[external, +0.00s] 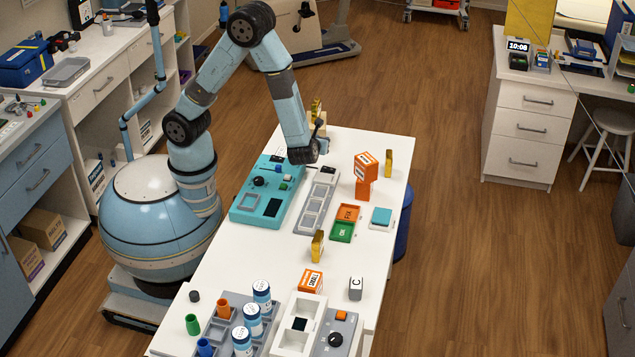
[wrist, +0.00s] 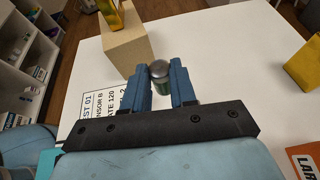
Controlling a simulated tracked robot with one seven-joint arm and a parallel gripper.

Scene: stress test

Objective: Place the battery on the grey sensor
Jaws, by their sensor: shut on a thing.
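In the external view my gripper (external: 322,147) is above the far end of the white table, and the battery cannot be made out there. I cannot tell which item is the grey sensor. Grey candidates in the external view are a small block marked C (external: 355,288) and a long grey tray with square recesses (external: 310,222).
A tan block (wrist: 128,46) with a yellow piece on top stands just beyond my fingers. A teal device (external: 262,205), an orange box stack (external: 365,178) and orange and green trays (external: 342,231) occupy the table. Blue-and-white cylinders (external: 253,318) stand at the near end.

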